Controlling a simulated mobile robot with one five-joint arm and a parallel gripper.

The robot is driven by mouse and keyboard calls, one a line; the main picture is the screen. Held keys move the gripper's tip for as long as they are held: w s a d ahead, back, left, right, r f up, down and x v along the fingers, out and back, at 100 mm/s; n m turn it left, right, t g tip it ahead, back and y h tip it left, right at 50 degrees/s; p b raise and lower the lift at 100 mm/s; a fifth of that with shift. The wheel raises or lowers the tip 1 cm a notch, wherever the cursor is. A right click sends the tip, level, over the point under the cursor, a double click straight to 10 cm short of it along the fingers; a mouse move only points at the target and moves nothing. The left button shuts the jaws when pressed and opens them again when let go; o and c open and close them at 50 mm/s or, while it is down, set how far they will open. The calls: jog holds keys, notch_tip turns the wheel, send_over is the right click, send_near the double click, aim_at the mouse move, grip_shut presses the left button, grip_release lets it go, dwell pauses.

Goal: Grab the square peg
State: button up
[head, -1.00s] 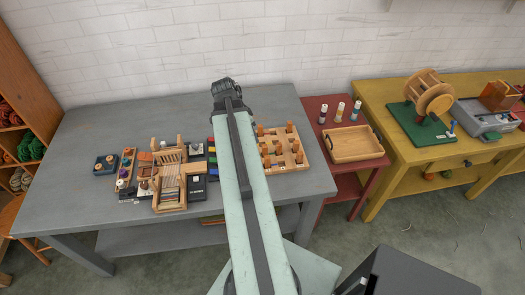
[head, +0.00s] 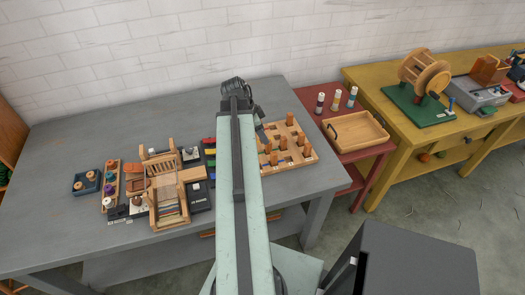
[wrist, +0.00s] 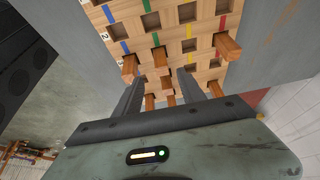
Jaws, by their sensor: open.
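The pegboard (head: 312,157) is a pale wooden block with square holes and coloured stripes, on the right part of the grey table. It fills the top of the wrist view (wrist: 206,42). Several orange-brown square pegs stand in it, one at the right (wrist: 229,46), one at the left (wrist: 129,68) and one between the fingers (wrist: 160,57). I cannot tell which one the task means. My gripper (wrist: 160,76) is open, with its two dark fingers apart and pointing at the board. No peg is visibly held. In the head view my arm hides part of the board.
Left of my arm on the grey table (head: 75,145) stand a small wooden loom (head: 165,205), dark boxes and a blue tray (head: 86,182) of round pieces. A red table to the right holds a wooden tray (head: 358,139) and several bottles. The back of the grey table is clear.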

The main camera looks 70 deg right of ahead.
aim_at(268, 148)
jog(key=shift+w+b+x, duration=0.2)
jog(key=shift+b+x, duration=1.35)
jog(key=shift+x, duration=0.1)
jog(key=b+x, duration=0.4)
jog(key=shift+s+d+f, duration=0.15)
jog(key=shift+d+f, duration=0.05)
jog(key=shift+f, duration=0.05)
jog(key=shift+r, duration=0.15)
grip_shut()
